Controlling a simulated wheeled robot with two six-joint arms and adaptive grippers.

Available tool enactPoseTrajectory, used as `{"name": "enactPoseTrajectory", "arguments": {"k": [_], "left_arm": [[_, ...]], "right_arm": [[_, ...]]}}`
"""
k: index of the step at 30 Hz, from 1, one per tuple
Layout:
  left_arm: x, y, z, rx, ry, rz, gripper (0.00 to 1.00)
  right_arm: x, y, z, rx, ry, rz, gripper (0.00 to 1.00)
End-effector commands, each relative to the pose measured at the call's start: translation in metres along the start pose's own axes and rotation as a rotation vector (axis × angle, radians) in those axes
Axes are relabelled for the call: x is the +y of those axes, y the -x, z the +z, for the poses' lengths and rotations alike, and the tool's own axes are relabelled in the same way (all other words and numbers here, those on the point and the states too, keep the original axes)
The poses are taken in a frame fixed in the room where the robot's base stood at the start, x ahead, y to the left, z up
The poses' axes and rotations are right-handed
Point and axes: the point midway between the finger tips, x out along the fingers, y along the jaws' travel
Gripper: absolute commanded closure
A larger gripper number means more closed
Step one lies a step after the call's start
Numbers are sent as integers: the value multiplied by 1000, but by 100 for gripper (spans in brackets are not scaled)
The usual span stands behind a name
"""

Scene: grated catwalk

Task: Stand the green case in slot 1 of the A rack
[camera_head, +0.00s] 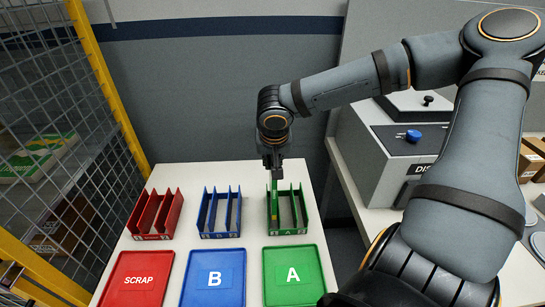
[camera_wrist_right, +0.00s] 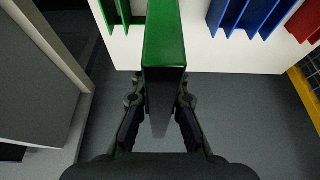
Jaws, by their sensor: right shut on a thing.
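The green case (camera_head: 273,200) is upright at the leftmost slot of the green A rack (camera_head: 288,231), seen in the head view. Its lower part is between or just above the rack's dividers; I cannot tell whether it touches the rack floor. My right gripper (camera_head: 272,160) is above the rack, shut on the case's upper end. In the right wrist view, the case (camera_wrist_right: 165,42) stretches away from between the fingers of the gripper (camera_wrist_right: 160,108). Part of the green rack (camera_wrist_right: 118,14) shows beside it. My left gripper is in neither view.
A blue rack (camera_head: 220,234) and a red rack (camera_head: 153,236) stand left of the A rack. Trays marked SCRAP (camera_head: 135,281), B (camera_head: 213,278) and A (camera_head: 293,276) lie in front. A grey machine (camera_head: 385,150) stands right, a yellow-framed mesh fence (camera_head: 110,85) left.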

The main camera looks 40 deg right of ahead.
Motion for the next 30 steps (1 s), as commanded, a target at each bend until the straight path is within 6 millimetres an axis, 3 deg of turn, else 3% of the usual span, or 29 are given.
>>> {"name": "enactPoseTrajectory", "arguments": {"k": [30], "left_arm": [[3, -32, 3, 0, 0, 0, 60]], "right_arm": [[0, -39, 16, 0, 1, 0, 100]]}}
